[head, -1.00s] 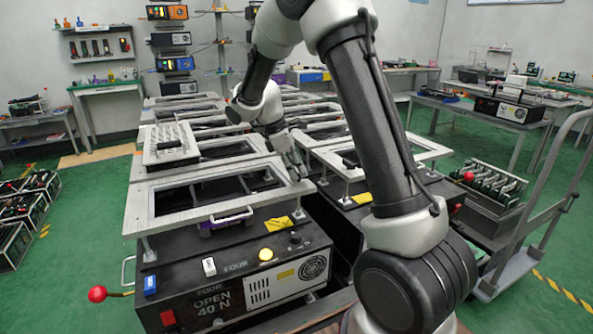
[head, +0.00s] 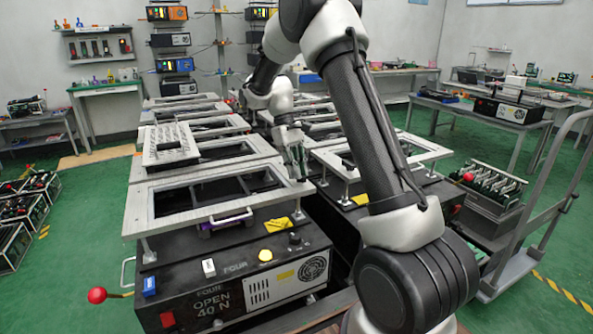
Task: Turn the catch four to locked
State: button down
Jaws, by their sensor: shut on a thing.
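The fixture marked FOUR (head: 235,268) is a black box at the front, with a label reading OPEN 40 N. A pale grey frame (head: 170,222) stands above it on short posts. My gripper (head: 301,174) is at the frame's right edge, pointing down, shut on a small part there that I take to be catch four. The fingers mostly hide that part, so its angle cannot be told. A pale handle with purple ends (head: 226,220) sits at the frame's front edge, apart from my gripper.
A red ball lever (head: 97,295) sticks out left of the box. A yellow button (head: 265,255) and a black knob (head: 295,239) are on its top. Another frame (head: 415,150) stands close on the right. A grey trolley (head: 520,255) is farther right.

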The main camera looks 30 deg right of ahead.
jog(key=shift+d+m+y, duration=0.1)
jog(key=shift+m+y, duration=0.5)
jog(key=shift+m, duration=0.7)
jog(key=c, duration=1.5)
grip_release()
jog(key=shift+r, duration=0.1)
jog(key=v, duration=1.1)
jog(key=shift+w+r, duration=0.25)
jog(key=shift+r, duration=0.1)
